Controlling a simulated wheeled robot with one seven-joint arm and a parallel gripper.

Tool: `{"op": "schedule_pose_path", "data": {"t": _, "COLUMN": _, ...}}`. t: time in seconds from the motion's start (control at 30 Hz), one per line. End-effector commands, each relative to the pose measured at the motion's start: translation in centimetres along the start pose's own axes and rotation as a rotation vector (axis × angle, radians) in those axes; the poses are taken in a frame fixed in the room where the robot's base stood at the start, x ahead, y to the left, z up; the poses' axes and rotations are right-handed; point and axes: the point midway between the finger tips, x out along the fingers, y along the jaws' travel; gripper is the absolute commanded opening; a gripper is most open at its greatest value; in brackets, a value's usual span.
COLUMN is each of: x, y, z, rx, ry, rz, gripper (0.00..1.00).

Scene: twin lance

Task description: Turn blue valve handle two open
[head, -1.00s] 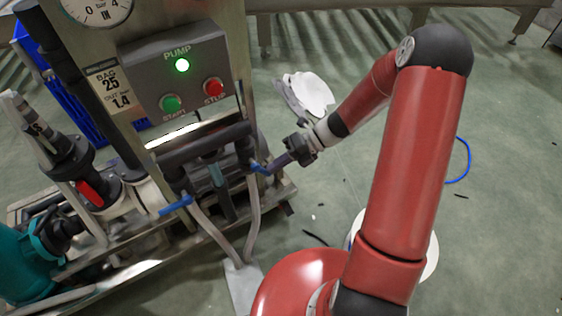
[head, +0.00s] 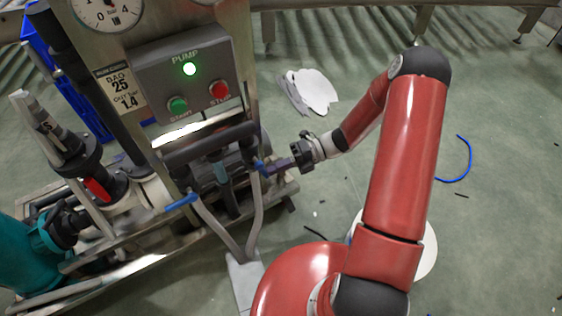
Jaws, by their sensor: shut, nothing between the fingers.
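Two blue valve handles sit on the grey pipes below the pump panel. The left blue handle (head: 181,202) sticks out to the side, across its pipe. The right blue handle (head: 260,167) is small in view and lies more along its pipe. No number shows on either handle. My gripper (head: 272,167) is shut with nothing held. Its tip is just right of the right handle, touching or very close; I cannot tell which. The fingertips partly crowd the handle.
The pump panel (head: 184,76) has a lit green lamp, a green start button (head: 178,105) and a red stop button (head: 219,91). A red-handled valve (head: 97,190) stands at left. White sheets (head: 309,91) and a blue cord (head: 468,160) lie on the open floor.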

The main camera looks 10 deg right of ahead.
Motion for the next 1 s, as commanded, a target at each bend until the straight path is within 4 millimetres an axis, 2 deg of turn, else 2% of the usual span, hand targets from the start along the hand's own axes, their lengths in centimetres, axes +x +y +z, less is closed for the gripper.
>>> {"op": "schedule_pose_path", "data": {"t": 0.4, "x": 1.3, "y": -0.8, "z": -0.2, "rx": 0.044, "ry": 0.001, "rz": 0.219, "gripper": 0.0}}
{"op": "schedule_pose_path", "data": {"t": 1.0, "x": 1.5, "y": -0.8, "z": -0.3, "rx": 0.05, "ry": 0.001, "rz": 0.258, "gripper": 0.0}}
